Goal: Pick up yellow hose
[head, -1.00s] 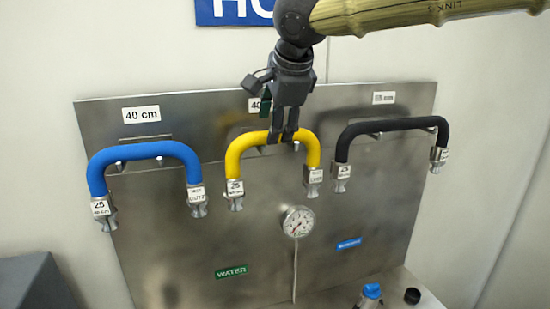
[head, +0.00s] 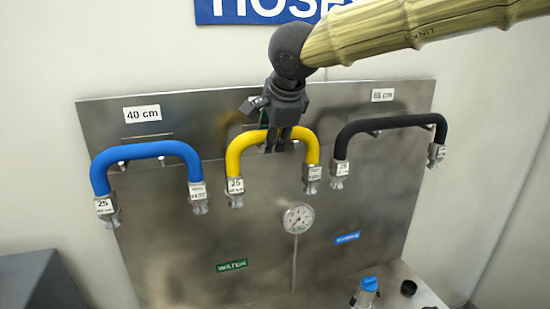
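The yellow hose (head: 240,146) hangs as an upside-down U in the middle of the metal panel, its two metal end fittings pointing down. It is still at its place on the rack. My gripper (head: 276,146) reaches down from above to the hose's top stretch. Its dark fingers overlap the middle of that stretch and cover part of it. I cannot tell whether they are closed on the hose or only around it.
A blue hose (head: 145,151) hangs to the left and a black hose (head: 390,124) to the right. A gauge (head: 298,218) with a thin stem is below the yellow hose. A blue-capped item (head: 368,288) stands on the ledge at lower right.

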